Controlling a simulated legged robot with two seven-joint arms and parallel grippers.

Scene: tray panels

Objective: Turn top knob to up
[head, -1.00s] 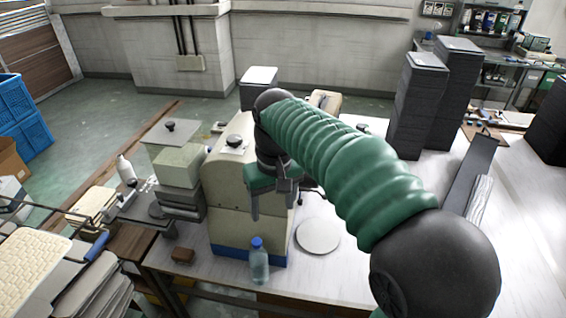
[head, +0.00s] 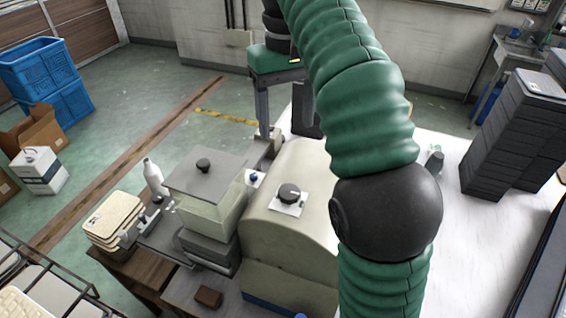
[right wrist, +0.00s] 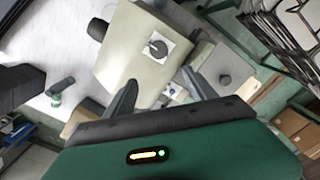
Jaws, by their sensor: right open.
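The top knob is a round black dial (head: 290,193) on a white square plate on the curved top of the cream machine (head: 283,235). It also shows in the right wrist view (right wrist: 158,48), on its white plate and beyond the fingers. A light mark shows on its face, but I cannot read its setting clearly. My right gripper (head: 284,122) is raised above and behind the machine in the head view, its fingers apart with nothing between them. It is clear of the knob. My left gripper is out of view.
A clear box with a grey lid and black knob (head: 203,165) stands left of the machine. Dark stacked trays (head: 515,130) rise on the right. The white tabletop between is mostly clear.

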